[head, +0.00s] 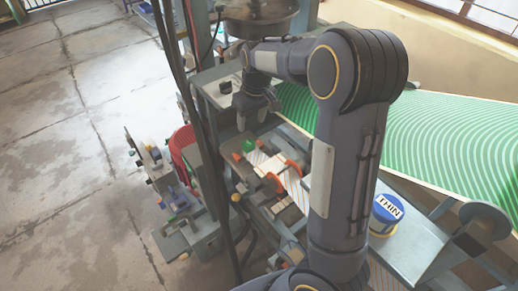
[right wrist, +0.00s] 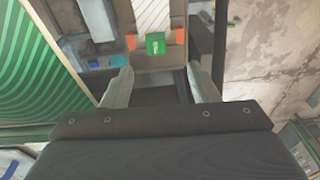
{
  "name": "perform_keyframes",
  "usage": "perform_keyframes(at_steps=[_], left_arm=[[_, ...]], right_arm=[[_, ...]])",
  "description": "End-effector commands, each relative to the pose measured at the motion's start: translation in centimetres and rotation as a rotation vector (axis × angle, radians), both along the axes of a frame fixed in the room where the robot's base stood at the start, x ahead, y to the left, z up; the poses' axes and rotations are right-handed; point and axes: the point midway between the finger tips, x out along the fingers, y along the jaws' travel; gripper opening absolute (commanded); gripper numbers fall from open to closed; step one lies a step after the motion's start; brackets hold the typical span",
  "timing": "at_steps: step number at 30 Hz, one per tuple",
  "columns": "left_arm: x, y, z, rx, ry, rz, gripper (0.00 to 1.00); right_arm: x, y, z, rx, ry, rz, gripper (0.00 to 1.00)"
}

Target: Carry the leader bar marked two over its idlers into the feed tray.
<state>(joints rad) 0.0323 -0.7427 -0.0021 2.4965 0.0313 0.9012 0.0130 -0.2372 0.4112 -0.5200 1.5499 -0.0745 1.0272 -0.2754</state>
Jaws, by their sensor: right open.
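A bar with a green block (head: 248,146) at its middle and orange ends lies at the end of a white striped web (head: 265,160). In the right wrist view the green block (right wrist: 155,43) sits between two orange pieces, and its small pale mark is too small to read. Orange rollers (head: 277,183) stand along the web. My right gripper (head: 257,112) is just beyond the green block in the head view. Its two fingers (right wrist: 160,84) are wide apart and empty, with the green block ahead of them. I cannot surely pick out the feed tray. My left gripper is not in view.
A green wavy-patterned panel (head: 440,135) lies to the right. A blue and white tub (head: 385,212) stands in front of it. Dark cables (head: 205,130) hang left of the press. Open concrete floor (head: 70,150) fills the left.

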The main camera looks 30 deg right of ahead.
Motion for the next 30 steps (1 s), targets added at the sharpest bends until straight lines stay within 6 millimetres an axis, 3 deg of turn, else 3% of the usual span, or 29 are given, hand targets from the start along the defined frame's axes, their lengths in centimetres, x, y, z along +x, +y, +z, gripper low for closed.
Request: perform_keyframes(at_steps=[5,9,15,21,30], left_arm=[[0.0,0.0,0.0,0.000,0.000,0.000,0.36],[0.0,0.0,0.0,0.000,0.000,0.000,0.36],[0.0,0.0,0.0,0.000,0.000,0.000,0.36],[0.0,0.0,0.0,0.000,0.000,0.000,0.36],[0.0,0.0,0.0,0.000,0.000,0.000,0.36]], right_arm=[[-6.6,1.9,3.4,0.174,-0.083,-0.074,0.54],[-13.6,5.0,5.8,0.296,-0.169,-0.117,0.54],[-22.1,9.1,5.9,0.358,-0.271,-0.155,0.54],[-26.0,11.1,4.2,0.352,-0.320,-0.181,0.54],[-26.5,11.4,3.9,0.349,-0.325,-0.185,0.54]])
